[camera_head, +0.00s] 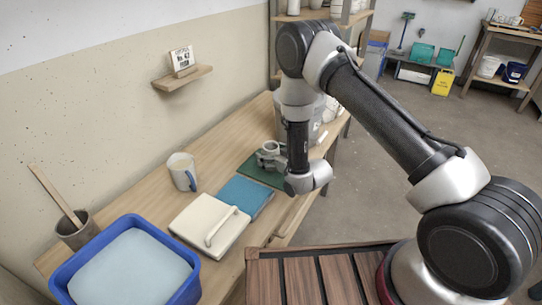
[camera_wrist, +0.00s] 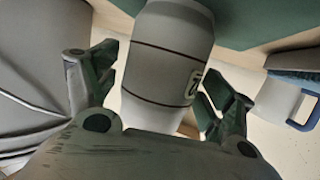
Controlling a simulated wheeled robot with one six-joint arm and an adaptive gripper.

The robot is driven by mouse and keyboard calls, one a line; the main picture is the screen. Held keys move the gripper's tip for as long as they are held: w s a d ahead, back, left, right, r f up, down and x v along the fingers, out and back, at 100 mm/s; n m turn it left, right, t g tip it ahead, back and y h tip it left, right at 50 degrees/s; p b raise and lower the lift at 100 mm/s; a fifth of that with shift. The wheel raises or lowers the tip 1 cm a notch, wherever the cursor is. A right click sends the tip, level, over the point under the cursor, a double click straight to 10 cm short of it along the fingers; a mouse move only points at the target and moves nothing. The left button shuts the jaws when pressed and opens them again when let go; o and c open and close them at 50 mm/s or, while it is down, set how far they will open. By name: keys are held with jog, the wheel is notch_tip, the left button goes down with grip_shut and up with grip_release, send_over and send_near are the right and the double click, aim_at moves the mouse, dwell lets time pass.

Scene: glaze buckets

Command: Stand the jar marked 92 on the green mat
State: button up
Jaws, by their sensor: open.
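A pale grey jar (camera_wrist: 168,60) with dark bands stands between the fingers of my gripper (camera_wrist: 158,88) in the wrist view. Its small label (camera_wrist: 193,84) shows only partly and I cannot read the number. The fingers are open on both sides of the jar, with gaps. The green mat (camera_wrist: 265,20) shows beside the jar's far end; I cannot tell if they touch. In the head view the green mat (camera_head: 253,171) lies on the bench, and my gripper (camera_head: 268,154) is low over it. The jar is not clearly visible there, hidden around my arm.
A mug (camera_head: 183,172) with a blue handle stands left of the mat. A blue tile (camera_head: 245,195) and a white slab with a handle (camera_head: 205,225) lie nearer. A blue tub (camera_head: 190,290) and a pot with a stick (camera_head: 75,230) are at left. Grey buckets (camera_head: 312,122) stand behind.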

jog(key=v, duration=1.2)
jog(key=w+d+r+m+g+h, duration=0.1)
jog(key=w+d+r+h, duration=0.35)
jog(key=r, duration=0.65)
jog(key=s+d+r+m+g+h, duration=0.1)
jog(key=s+d+r+m+g, duration=0.1)
jog(key=d+r, duration=0.75)
jog(key=s+d+r+m+g+h, duration=0.2)
jog(key=s+d+r, duration=0.5)
jog(key=s+r, duration=0.3)
jog(key=s+d+r+m+g, duration=0.1)
jog(key=s+d+r, duration=0.1)
jog(key=s, duration=0.8)
jog(key=s+d+r+g, duration=0.2)
jog(key=s+r, duration=0.1)
jog(key=s, duration=0.7)
jog(key=shift+s+d+m+h, duration=0.2)
jog(key=shift+d+m+h, duration=0.05)
jog(key=shift+m+h, duration=0.15)
jog(key=shift+c, duration=0.2)
